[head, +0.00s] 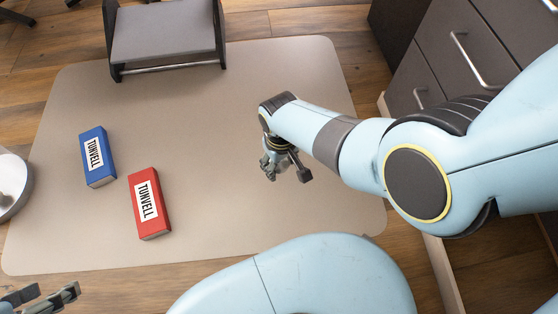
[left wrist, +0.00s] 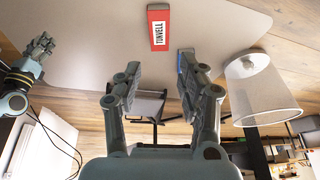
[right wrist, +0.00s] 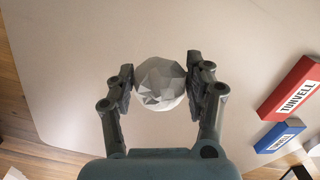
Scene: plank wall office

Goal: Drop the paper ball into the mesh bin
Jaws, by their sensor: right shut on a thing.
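The paper ball (right wrist: 160,83) is a crumpled, faceted pale grey ball in the right wrist view. My right gripper (right wrist: 160,88) is shut on it, one finger on each side. In the head view, my right gripper (head: 285,170) hangs over the mat right of centre, and I cannot make out the ball there. The mesh bin (left wrist: 262,92) is a pale, see-through tapered bin at the right of the left wrist view; part of it shows at the left edge of the head view (head: 8,188). My left gripper (left wrist: 158,72) is open and empty; it also shows at the lower left in the head view (head: 50,298).
A red box (head: 149,203) and a blue box (head: 97,157) lie on the beige mat (head: 230,220) between the bin and my right gripper. A dark-framed grey stand (head: 165,35) is at the back. A dark drawer cabinet (head: 450,50) stands at the right.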

